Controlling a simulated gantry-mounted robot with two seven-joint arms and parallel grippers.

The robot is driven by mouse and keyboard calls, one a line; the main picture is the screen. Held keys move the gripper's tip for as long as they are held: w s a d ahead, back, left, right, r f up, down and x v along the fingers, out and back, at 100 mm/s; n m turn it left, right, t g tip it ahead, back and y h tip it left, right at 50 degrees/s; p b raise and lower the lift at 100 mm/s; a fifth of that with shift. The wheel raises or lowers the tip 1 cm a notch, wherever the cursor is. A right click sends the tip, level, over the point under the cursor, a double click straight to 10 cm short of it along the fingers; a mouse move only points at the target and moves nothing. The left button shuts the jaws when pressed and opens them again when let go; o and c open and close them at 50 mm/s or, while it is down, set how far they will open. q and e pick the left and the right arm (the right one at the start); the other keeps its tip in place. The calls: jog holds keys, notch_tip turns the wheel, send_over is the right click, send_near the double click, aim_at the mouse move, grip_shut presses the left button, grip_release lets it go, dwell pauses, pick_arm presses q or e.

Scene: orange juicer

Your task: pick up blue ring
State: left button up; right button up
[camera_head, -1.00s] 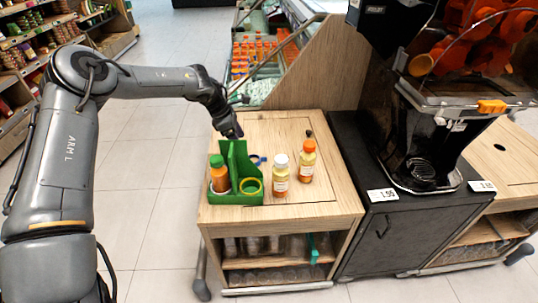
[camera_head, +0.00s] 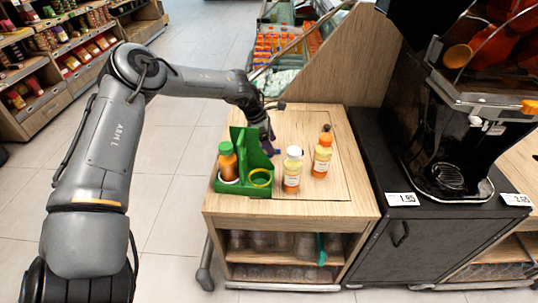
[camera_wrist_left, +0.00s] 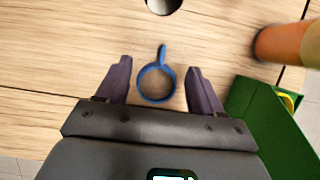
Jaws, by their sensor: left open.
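The blue ring (camera_wrist_left: 162,66) lies flat on the wooden cart top. It is a thin round band with a short tab pointing away from my left gripper. In the wrist view, the ring appears between the two dark fingers of my left gripper (camera_wrist_left: 158,68), which are open and empty. In the head view, my left gripper (camera_head: 268,143) points down just behind the green carrier. Only a small bit of blue shows beside it there; the rest of the ring is hidden. My right gripper is not in view.
The juicer (camera_head: 446,140) stands further right. The cart top's right side is clear.

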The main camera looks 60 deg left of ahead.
pick_arm(q)
jog(key=shift+b+x, duration=0.35)
jog(key=shift+x, duration=0.85)
jog(key=shift+d+f, duration=0.15)
grip_shut()
